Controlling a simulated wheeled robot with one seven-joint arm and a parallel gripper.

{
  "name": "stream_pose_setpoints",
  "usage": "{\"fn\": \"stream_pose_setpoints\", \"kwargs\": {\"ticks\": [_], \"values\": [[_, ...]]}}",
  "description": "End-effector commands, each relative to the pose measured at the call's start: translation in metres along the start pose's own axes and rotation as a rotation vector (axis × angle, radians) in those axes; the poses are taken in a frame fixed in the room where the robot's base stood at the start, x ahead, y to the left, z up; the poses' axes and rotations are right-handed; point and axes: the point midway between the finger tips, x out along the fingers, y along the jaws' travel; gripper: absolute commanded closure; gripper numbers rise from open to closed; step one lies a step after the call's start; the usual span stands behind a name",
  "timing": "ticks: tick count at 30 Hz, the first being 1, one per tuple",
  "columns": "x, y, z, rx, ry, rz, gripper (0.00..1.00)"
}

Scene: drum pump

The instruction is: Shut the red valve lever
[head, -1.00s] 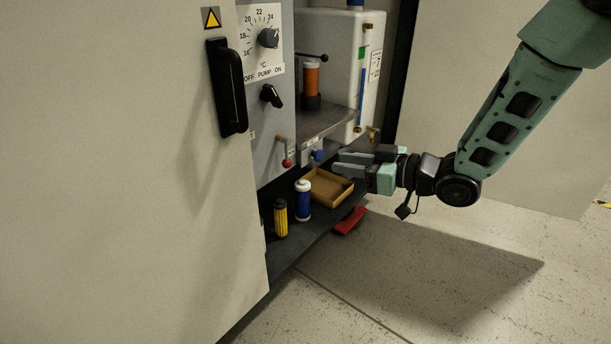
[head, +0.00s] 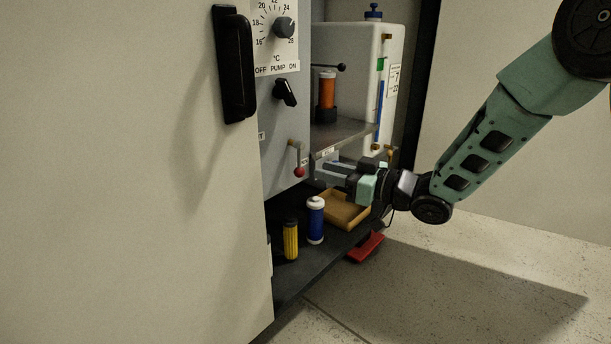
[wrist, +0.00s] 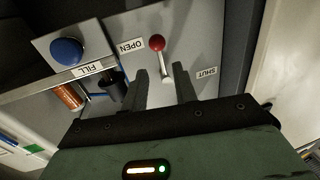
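The red valve lever (head: 298,161) hangs from the grey panel in the head view, its red ball knob at the lower end. In the wrist view the lever (wrist: 166,62) has its knob beside the OPEN label (wrist: 131,46); the SHUT label (wrist: 207,71) is on the other side. My gripper (head: 323,176) is just right of the lever in the head view. In the wrist view my gripper (wrist: 161,76) has its two fingers apart with nothing held. The lever's pivot end appears between the fingertips; whether they touch it is unclear.
A blue button (wrist: 67,51) is near the FILL label. Below my gripper, a dark shelf (head: 299,277) carries a cardboard tray (head: 345,211), a blue bottle (head: 315,222) and a yellow cylinder (head: 290,240). An orange cylinder (head: 327,90) stands on the upper shelf.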

Motion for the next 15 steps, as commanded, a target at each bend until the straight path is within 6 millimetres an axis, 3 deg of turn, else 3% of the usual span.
{"fn": "stream_pose_setpoints", "kwargs": {"ticks": [6,15], "values": [[0.041,-0.001,0.003,-0.003,0.002,-0.002,0.72],[0.062,0.0,0.0,0.0,0.0,0.001,0.72]]}}
